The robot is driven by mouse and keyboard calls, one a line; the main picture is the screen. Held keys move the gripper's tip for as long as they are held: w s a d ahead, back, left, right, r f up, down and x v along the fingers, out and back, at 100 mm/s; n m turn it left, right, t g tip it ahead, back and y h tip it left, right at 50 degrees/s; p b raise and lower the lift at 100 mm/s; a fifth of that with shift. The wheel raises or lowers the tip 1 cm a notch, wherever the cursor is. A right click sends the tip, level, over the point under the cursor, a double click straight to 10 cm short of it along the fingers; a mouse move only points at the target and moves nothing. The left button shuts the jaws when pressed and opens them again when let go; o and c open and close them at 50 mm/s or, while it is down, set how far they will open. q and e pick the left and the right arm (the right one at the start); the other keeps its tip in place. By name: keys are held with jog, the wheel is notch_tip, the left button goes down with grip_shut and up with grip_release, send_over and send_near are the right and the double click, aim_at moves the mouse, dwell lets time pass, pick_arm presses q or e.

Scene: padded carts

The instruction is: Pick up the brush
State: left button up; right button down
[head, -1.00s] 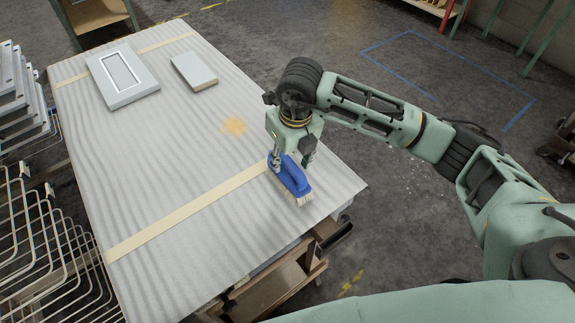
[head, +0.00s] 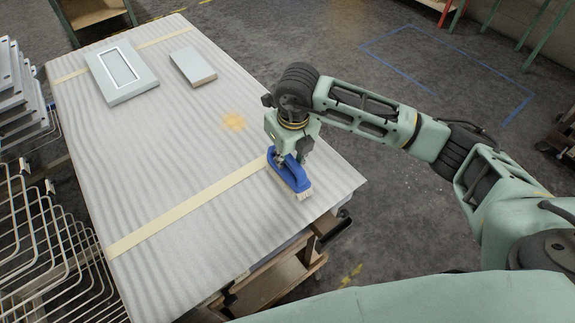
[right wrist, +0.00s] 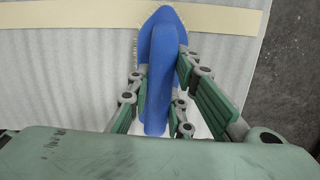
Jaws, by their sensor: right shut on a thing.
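The brush (head: 291,177) has a blue body and handle with pale bristles below. It is at the near right part of the padded cart top (head: 190,140), beside a tan strap. My right gripper (head: 286,160) is above it, pointing down, and shut on its handle. In the right wrist view the blue brush (right wrist: 158,70) runs between the green fingers of the gripper (right wrist: 160,105). The bristles are at or very near the padded surface; I cannot tell if there is a gap. My left gripper is not in view.
A framed grey panel (head: 122,72) and a smaller plain block (head: 193,67) lie at the cart's far end. A tan strap (head: 190,208) crosses the padding. Wire racks (head: 50,250) stand close on the left. The middle of the cart is mostly clear.

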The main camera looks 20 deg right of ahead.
jog(key=shift+r+b, duration=0.3)
jog(key=shift+r, duration=0.15)
jog(key=r+b, duration=0.1)
jog(key=d+r+b, duration=0.1)
jog(key=r, duration=0.1)
jog(key=shift+d+r, duration=0.15)
jog(key=shift+r, duration=0.1)
jog(key=d+r+b, duration=0.3)
jog(key=d+r, duration=0.3)
jog(key=d, duration=0.4)
jog(key=shift+s+d+r, duration=0.2)
jog(key=shift+s+r, duration=0.15)
jog(key=shift+s, duration=0.05)
